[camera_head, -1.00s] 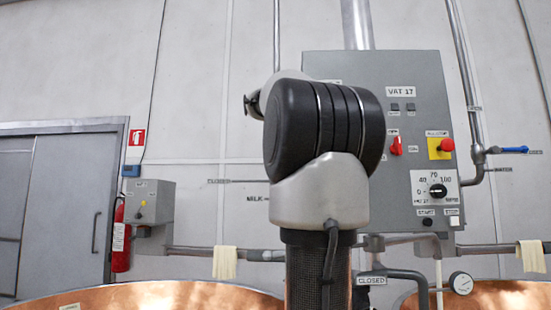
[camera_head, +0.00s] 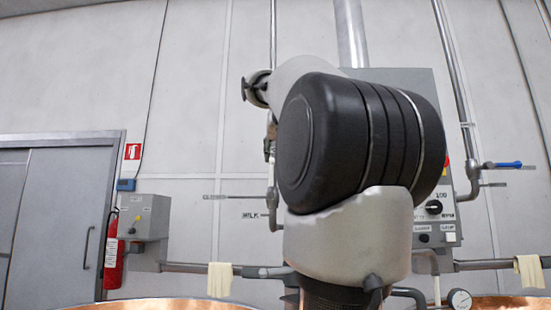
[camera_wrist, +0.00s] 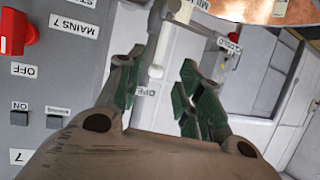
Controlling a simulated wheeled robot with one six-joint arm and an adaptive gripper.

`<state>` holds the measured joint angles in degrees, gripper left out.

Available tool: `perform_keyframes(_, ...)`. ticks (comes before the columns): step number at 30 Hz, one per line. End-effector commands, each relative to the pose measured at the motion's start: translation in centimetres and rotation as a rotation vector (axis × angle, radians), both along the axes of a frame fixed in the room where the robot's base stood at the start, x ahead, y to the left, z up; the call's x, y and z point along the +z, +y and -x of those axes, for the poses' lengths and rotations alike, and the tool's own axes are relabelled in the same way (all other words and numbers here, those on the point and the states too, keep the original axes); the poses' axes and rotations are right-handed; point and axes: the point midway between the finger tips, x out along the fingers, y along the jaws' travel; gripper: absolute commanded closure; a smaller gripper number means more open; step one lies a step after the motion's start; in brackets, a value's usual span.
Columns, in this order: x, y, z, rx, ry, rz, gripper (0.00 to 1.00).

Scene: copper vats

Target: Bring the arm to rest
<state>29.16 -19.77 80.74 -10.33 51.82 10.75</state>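My arm rises in the middle of the head view, its big black joint (camera_head: 345,140) bent in front of the control panel (camera_head: 405,75). My gripper does not show clearly there. In the wrist view my gripper (camera_wrist: 158,88) is open, its two green-padded fingers spread apart with nothing held between them. A pale pipe with a valve (camera_wrist: 155,70) shows between and beyond the fingers; I cannot tell how far off it is. The panel's left part is hidden by my arm in the head view.
A milk pipe (camera_head: 272,195) runs down the wall just left of my arm. Copper vat rims (camera_head: 165,304) show along the bottom. A grey switch box (camera_head: 145,217), a red fire extinguisher (camera_head: 111,250) and a grey door (camera_head: 60,220) stand left. The upper left wall is bare.

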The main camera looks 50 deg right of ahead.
Motion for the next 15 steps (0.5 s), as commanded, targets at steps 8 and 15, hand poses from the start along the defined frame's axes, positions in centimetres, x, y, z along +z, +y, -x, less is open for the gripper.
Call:
perform_keyframes(8,0.0,0.0,0.0,0.000,0.000,0.000,0.64)
perform_keyframes(15,-4.1,-0.1,-0.9,0.028,0.090,-0.021,0.64)
